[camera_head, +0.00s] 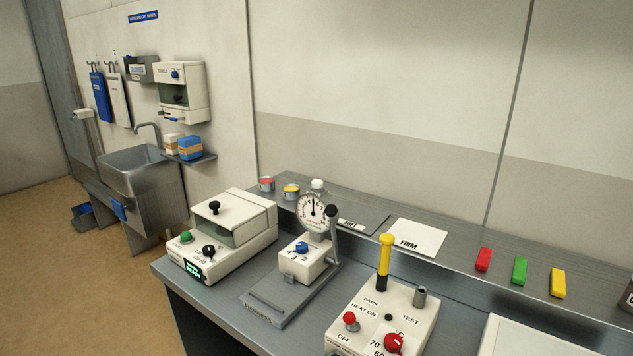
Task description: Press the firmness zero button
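A firmness tester with a round white dial gauge (313,212) stands on the grey bench. Its dark needle points about straight up. A blue round button (302,247) sits on top of the tester's small white box (303,262), below the gauge. The box carries small dark markings too small to read. A dark lever (333,220) rises at the right of the box, and a flat grey base (267,306) reaches toward the bench's front edge. Neither of my grippers is in view.
A white machine with green and black knobs (222,235) stands left of the tester. A control box with a yellow-handled lever (384,262) stands to its right. A FIRM card (414,238) and red, green and yellow blocks (519,271) lie behind. A sink (135,170) is far left.

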